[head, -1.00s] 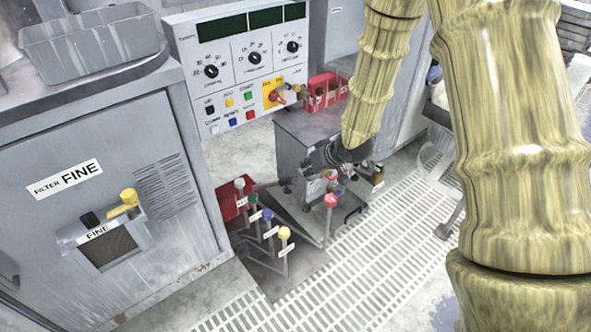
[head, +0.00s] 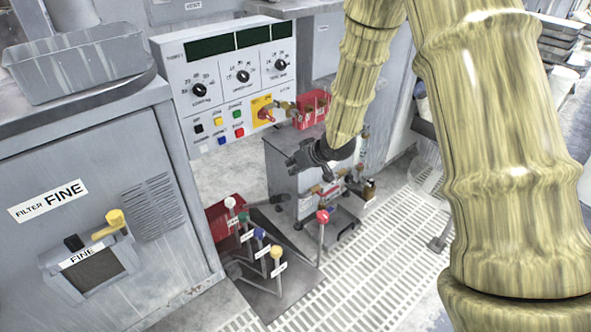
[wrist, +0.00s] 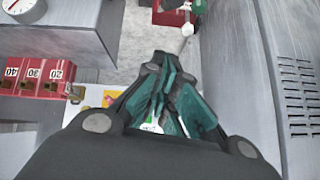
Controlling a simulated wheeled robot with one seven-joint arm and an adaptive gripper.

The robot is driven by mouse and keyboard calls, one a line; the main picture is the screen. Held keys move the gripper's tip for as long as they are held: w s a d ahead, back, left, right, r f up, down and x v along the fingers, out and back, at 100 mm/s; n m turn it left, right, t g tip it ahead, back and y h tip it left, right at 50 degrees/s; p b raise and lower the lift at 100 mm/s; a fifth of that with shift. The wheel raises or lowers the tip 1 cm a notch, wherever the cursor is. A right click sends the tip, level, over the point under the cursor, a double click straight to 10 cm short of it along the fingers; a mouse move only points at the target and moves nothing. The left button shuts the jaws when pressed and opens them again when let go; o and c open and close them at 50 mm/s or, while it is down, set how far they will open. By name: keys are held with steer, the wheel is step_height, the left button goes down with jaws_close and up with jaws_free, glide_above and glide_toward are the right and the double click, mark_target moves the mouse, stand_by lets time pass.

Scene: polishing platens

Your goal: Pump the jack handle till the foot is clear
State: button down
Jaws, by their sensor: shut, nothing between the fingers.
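Several thin upright levers stand on a dark base plate on the floor, with white (head: 230,203), green (head: 243,217), blue (head: 260,234) and yellow (head: 277,252) knobs and small tags. A red-knobbed lever (head: 322,216) stands apart to their right. I cannot read the tags or tell which lever is the jack handle. The foot cannot be made out. My gripper (head: 292,162) is shut and empty, above and behind the levers, by the small grey cabinet. In the wrist view my gripper (wrist: 160,72) points toward a white knob (wrist: 187,29), with clear space between.
The control panel (head: 228,85) with dials and buttons stands behind. The small grey cabinet (head: 283,178) is close to my gripper. The FINE filter cabinet (head: 100,160) is at left. Pale slatted floor (head: 375,245) lies open at front right.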

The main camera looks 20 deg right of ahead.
steer(key=w+f+b, duration=0.1)
steer(key=f, duration=0.1)
steer(key=w+a+f, duration=0.1)
steer(key=f, duration=0.1)
steer(key=w+f+b, duration=0.1)
steer(key=f, duration=0.2)
steer(key=shift+a+b, duration=0.35)
steer(key=shift+a, duration=0.05)
steer(key=shift+s+f, duration=0.55)
steer(key=shift+f, duration=0.05)
steer(key=shift+f+b, duration=0.1)
steer(key=shift+b, duration=0.2)
